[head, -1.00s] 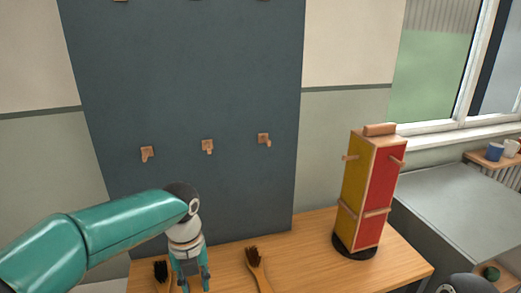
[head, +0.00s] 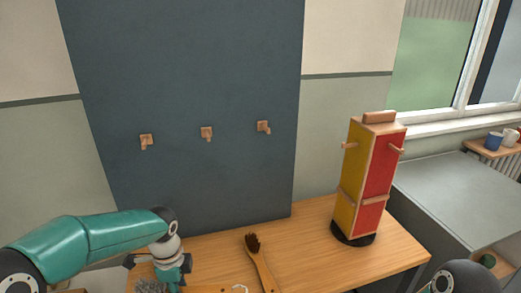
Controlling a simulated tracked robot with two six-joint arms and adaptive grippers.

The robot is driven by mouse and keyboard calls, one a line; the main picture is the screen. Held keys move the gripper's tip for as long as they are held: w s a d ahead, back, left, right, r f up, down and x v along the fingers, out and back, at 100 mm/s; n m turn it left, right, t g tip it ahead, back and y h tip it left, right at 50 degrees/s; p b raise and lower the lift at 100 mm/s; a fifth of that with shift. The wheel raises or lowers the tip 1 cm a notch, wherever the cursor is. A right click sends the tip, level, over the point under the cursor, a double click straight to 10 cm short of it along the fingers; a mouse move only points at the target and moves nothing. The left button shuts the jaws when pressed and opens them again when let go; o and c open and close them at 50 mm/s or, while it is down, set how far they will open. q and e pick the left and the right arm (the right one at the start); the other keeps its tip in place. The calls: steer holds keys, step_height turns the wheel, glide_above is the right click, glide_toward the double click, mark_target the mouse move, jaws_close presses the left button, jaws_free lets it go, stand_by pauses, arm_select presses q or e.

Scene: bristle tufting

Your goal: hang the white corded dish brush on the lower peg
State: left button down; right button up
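A brush with dark bristles and a wooden handle (head: 261,265) lies on the wooden table, bristles toward the board. A grey bristly patch (head: 150,287) shows at the bottom edge by my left gripper; it may be a brush head, mostly cut off. A thin white loop, perhaps a cord (head: 239,288), shows at the bottom edge. My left gripper (head: 160,268) is low over the table's left part; whether it holds anything is unclear. A two-coloured tower (head: 371,180) carries short upper pegs (head: 397,150) and lower wooden pieces (head: 372,200). My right gripper is out of view.
A dark board (head: 200,70) bears a row of wooden hooks (head: 207,133). The table (head: 310,250) is clear between the dark brush and the tower. A grey surface (head: 450,195) and small shelf with cups (head: 493,141) are at right.

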arm_select(q)
steer(key=n, duration=0.3)
steer(key=f+n, duration=0.1)
steer(key=shift+w+n, duration=0.25)
steer(key=shift+n, duration=0.05)
steer(key=n, duration=0.4)
steer(key=shift+w+f, duration=0.1)
steer(key=shift+w, duration=0.15)
steer(key=s+f+n, duration=0.1)
steer(key=n, duration=0.2)
steer(key=s+f+n, duration=0.1)
steer(key=f+n, duration=0.1)
steer(key=n, duration=0.1)
steer(key=s+f+n, duration=0.1)
steer(key=f+n, duration=0.1)
steer(key=shift+d+n, duration=0.15)
steer(key=shift+n, duration=0.25)
